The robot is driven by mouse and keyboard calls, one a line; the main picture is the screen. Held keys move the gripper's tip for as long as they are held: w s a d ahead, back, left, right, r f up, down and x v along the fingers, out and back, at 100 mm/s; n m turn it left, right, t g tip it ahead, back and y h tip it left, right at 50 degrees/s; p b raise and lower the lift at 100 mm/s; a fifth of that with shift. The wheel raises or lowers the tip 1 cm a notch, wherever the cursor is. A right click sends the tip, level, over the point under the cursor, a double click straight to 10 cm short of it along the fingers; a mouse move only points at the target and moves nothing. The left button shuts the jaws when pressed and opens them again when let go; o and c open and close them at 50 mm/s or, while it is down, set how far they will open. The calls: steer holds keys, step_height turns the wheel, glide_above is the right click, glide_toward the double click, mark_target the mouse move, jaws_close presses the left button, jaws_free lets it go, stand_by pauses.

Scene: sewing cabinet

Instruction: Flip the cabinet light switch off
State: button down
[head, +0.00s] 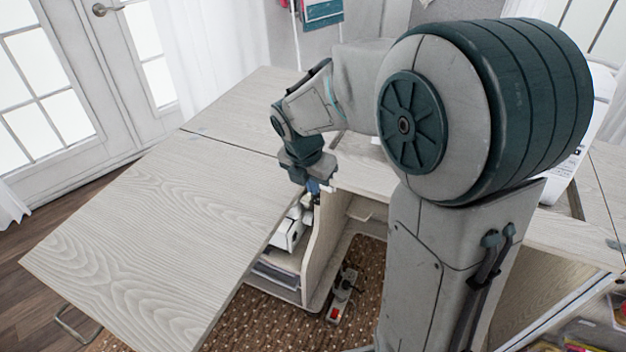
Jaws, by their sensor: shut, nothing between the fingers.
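My gripper (316,188) points down at the inner end of the pale wood cabinet, beside the upper end of an upright side panel (322,238). It is shut and looks empty. My forearm and wrist reach in from the right above it. I cannot make out the cabinet light switch; the area around the fingertips is small and partly covered by my wrist. Whether the fingers touch the panel cannot be told.
A large wood leaf (150,235) spreads to the left. A white machine (290,232) stands on a shelf below the gripper. A power strip (337,306) with a red part lies on the brown dotted rug (262,325). My arm hides much of the right side.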

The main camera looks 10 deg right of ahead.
steer(key=w+d+f+b, duration=0.2)
steer(key=w+d+f, duration=0.1)
steer(key=f, duration=0.3)
steer(key=shift+w+d, duration=0.4)
steer(key=shift+w, duration=0.1)
steer(key=shift+a+r+p, duration=0.1)
steer(key=shift+p, duration=0.2)
